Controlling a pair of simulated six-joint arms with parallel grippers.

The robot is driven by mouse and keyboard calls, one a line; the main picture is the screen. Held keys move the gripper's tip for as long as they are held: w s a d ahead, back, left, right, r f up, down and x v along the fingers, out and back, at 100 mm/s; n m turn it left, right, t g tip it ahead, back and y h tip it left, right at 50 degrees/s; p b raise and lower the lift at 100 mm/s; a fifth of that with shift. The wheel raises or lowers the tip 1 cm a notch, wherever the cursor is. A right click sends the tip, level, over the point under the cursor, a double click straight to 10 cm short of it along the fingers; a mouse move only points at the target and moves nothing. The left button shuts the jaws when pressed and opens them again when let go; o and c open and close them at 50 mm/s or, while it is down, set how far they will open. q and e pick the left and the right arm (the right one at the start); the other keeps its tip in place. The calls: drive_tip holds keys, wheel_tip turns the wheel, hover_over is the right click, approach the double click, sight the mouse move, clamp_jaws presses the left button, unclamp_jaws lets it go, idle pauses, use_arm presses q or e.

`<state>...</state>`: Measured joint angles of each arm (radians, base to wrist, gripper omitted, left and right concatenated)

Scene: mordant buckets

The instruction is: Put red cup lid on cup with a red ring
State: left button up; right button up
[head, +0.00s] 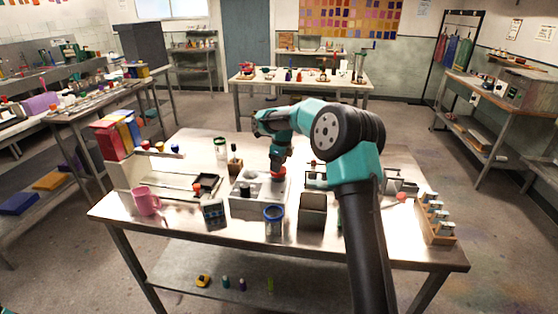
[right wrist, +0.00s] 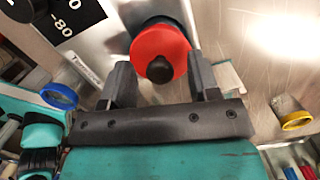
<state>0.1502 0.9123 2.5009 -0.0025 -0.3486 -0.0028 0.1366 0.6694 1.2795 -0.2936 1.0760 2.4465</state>
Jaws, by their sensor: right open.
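A red lid (right wrist: 163,42) with a dark round knob sits on a pale boxy apparatus (head: 245,207). In the head view only a little of the lid (head: 278,172) shows below my right gripper (head: 280,163). In the right wrist view my right gripper (right wrist: 160,80) is open, its two fingers on either side of the lid's near part. I cannot tell whether the fingers touch it. A clear cup with a blue ring (head: 273,211) stands at the table's front; its ring (right wrist: 60,95) shows in the right wrist view. I cannot make out a cup with a red ring. My left gripper is not in view.
A pink mug (head: 146,201) stands at the left, and a grey open box (head: 312,211) right of the blue-ringed cup. A green-ringed cup (head: 220,147) stands at the back. A wooden rack (head: 437,220) is at the right. A yellow-ringed cup (right wrist: 297,119) shows in the wrist view.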

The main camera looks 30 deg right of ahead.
drive_tip(key=shift+r, duration=0.1)
wheel_tip(320, 180, up, 17)
drive_tip(key=s+d, duration=0.1)
drive_tip(key=shift+s+d, duration=0.15)
drive_tip(key=shift+s, duration=0.15)
idle(0.9)
